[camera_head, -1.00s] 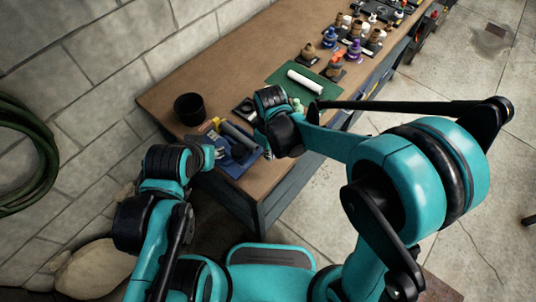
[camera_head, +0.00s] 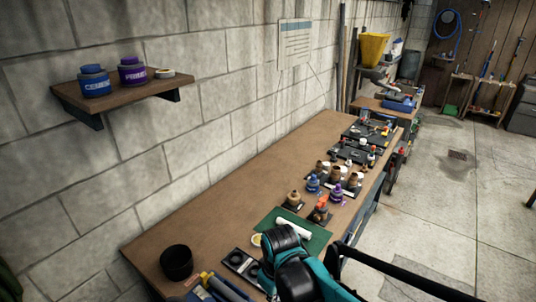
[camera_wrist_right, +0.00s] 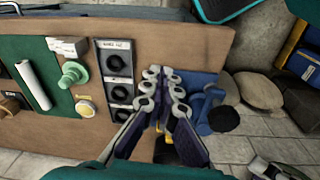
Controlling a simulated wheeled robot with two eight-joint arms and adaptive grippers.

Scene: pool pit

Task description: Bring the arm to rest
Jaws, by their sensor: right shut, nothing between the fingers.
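My right arm's teal and black wrist (camera_head: 290,265) is over the bench's near edge in the head view, close to the green mat. In the right wrist view my right gripper (camera_wrist_right: 161,77) is shut with nothing held. Its fingers are over the bench end, beside the black tray of round dark parts (camera_wrist_right: 118,72). The fingertips are hidden in the head view. My left arm and gripper are out of view.
The wooden bench (camera_head: 215,215) runs along the block wall. A black cup (camera_head: 176,262), a green mat (camera_head: 312,240) with a white tube (camera_head: 294,228), and several bottles stand on it. A wall shelf (camera_head: 130,95) is at left. Open concrete floor (camera_head: 430,215) lies right.

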